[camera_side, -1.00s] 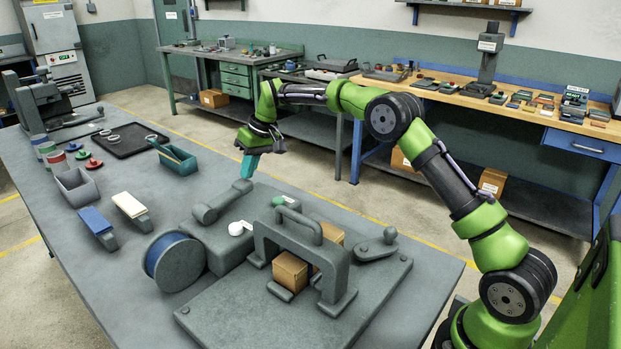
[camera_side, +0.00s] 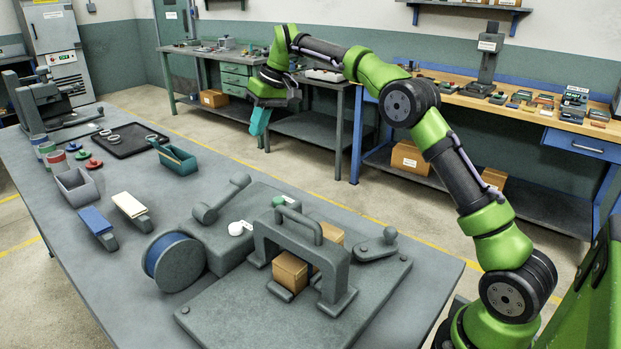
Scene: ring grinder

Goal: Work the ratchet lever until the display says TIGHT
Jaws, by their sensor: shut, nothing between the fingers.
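The grey ratchet lever (camera_side: 222,198) sits on the grey block behind the clamp, its knob end angled up to the right. My gripper (camera_side: 259,128) has teal fingers that are shut and empty. It hangs in the air above and behind the lever, clear of it. A small device with a lit screen (camera_side: 574,100) stands on the wooden bench at the right; its text is too small to read. I cannot tell whether it is the task's display.
A grey arch-shaped clamp frame (camera_side: 300,245) stands on the base plate over a tan block (camera_side: 290,271). A blue spool (camera_side: 175,258) is left of the lever block. Bins, brushes and a black tray (camera_side: 128,143) lie at the left.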

